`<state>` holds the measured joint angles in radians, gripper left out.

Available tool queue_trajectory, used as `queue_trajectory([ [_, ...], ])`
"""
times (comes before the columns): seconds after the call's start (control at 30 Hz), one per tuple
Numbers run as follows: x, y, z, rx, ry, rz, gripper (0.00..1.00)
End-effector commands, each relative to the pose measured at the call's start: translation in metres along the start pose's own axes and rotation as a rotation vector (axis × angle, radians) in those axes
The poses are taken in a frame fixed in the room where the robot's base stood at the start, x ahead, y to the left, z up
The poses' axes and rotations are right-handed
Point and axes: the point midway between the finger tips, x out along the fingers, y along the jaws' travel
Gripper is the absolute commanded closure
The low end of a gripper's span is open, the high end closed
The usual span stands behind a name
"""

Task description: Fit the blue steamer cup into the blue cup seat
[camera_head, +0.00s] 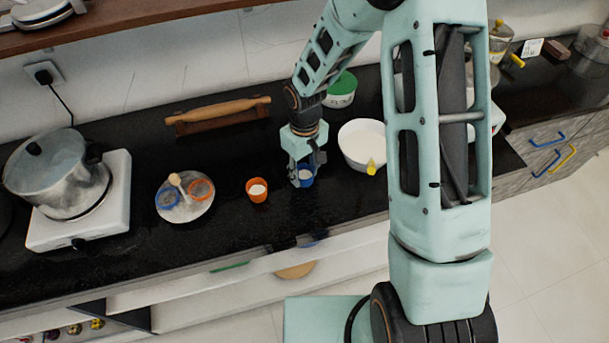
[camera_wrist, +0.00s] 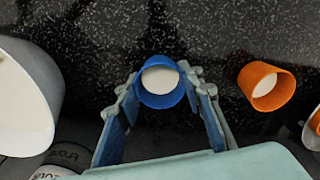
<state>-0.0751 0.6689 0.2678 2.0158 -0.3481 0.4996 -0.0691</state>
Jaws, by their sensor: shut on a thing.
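The blue steamer cup (camera_head: 306,175) has white contents and stands between the fingers of my gripper (camera_head: 302,178) over the black counter. In the wrist view the blue cup (camera_wrist: 160,85) is upright, and the fingertips of my gripper (camera_wrist: 160,92) press its two sides. I cannot tell whether its base touches the counter. The blue cup seat (camera_head: 167,199) is a blue ring on the left of a round grey plate (camera_head: 184,213). An orange ring (camera_head: 202,189) is on the plate's right. A wooden-looking knob (camera_head: 175,180) stands between the rings. My gripper is well to the right of the plate.
An orange cup (camera_head: 257,190) with white contents stands between plate and gripper; it also shows in the wrist view (camera_wrist: 266,87). A white bowl (camera_head: 362,146) is close right. A pot (camera_head: 58,174) on a white stove is left. A rolling pin (camera_head: 218,115) lies behind.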

Motion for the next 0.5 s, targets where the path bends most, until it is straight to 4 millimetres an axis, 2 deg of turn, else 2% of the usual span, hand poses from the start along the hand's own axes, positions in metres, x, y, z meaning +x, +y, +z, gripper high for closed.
queue_trajectory([
  [0.27,-0.004,0.0,0.0,0.0,0.0,0.0,0.82],
  [0.37,-0.012,0.001,-0.001,0.001,0.002,0.001,0.82],
  [0.5,-0.033,0.002,-0.001,0.002,0.004,0.003,0.82],
])
